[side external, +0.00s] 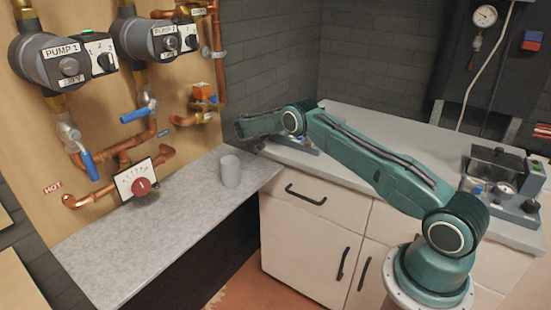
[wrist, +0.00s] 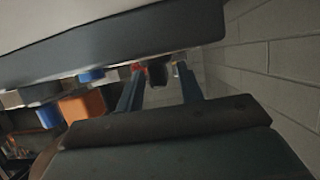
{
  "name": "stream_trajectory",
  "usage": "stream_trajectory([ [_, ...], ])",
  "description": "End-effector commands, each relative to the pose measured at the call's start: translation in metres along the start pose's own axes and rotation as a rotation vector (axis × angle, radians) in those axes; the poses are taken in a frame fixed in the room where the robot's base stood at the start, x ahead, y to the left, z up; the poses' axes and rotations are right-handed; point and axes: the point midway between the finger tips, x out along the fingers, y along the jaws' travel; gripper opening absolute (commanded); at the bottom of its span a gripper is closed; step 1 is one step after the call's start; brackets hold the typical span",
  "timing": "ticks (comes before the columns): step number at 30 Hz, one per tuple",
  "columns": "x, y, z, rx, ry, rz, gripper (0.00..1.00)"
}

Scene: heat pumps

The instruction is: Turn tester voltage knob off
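In the wrist view, a dark knob-like part (wrist: 158,72) projects from the underside, as pictured, of a large pale and dark body (wrist: 120,45) that fills the top. I cannot tell for sure that it is the tester voltage knob. My gripper (wrist: 160,82) has its two blue fingers apart, one each side of this part, with gaps showing. Whether either finger touches it is unclear. In the side view my arm bends over the back counter and hides most of a small item (side external: 303,147) there; the fingers cannot be made out.
In the wrist view, an orange block (wrist: 82,107) and blue parts lie left of the fingers; a block wall (wrist: 265,65) is at right. In the side view, a white cup (side external: 230,170) stands on the grey counter (side external: 160,240), and a dark device (side external: 505,180) sits at right.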

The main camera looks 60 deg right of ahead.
Motion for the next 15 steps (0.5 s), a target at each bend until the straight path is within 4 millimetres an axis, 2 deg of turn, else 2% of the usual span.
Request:
stream_trajectory([
  [8,-0.007,-0.001,-0.001,0.0,0.0,-0.003,0.37],
  [15,-0.033,-0.001,-0.001,0.0,0.001,-0.004,0.37],
])
